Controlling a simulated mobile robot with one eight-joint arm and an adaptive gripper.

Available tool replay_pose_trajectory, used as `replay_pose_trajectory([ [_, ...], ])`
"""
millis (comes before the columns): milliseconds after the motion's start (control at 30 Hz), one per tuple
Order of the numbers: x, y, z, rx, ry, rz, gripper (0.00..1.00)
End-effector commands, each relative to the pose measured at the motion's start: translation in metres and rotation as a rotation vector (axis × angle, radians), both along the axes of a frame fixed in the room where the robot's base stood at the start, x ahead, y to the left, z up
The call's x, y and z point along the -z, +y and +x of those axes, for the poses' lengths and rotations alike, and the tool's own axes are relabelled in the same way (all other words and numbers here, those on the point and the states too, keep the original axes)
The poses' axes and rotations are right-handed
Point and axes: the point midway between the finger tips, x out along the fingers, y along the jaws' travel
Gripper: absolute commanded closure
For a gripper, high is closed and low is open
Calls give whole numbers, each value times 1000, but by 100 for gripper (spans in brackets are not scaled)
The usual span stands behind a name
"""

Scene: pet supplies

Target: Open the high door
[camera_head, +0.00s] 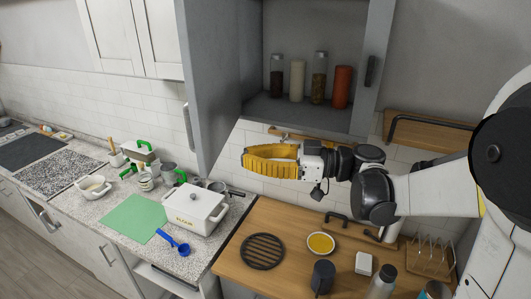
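A grey high cabinet (254,85) hangs on the wall at the top centre, and its inside shows. A grey door panel (212,75) stands out from its left side, with a pale upright handle (188,127) near the panel's left edge. A dark handle (371,70) is on the narrow grey panel (379,35) at the right side. My gripper (246,159), with yellow fingers, points left below the cabinet. It appears apart from both handles and holds nothing that I can see. Its fingers are seen obliquely, so the gap at their tips is unclear.
Several jars (297,82) stand inside the cabinet. Below my gripper, a wooden counter (228,262) carries a black trivet (262,251), a yellow-filled bowl (320,243) and a toast rack (430,256). A white flour box (194,210) stands on the left counter. White cupboards (130,35) are upper left.

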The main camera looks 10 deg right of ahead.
Motion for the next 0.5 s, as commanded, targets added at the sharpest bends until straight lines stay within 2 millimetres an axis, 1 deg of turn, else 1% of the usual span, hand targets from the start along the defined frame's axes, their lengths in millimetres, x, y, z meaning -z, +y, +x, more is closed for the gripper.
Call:
replay_pose_trajectory([
  [33,-2,12,3,-5,0,0,100],
  [200,-2,42,16,-3,1,-1,100],
  [333,-2,58,22,-2,1,-1,100],
  [500,-1,68,27,0,1,-1,100],
])
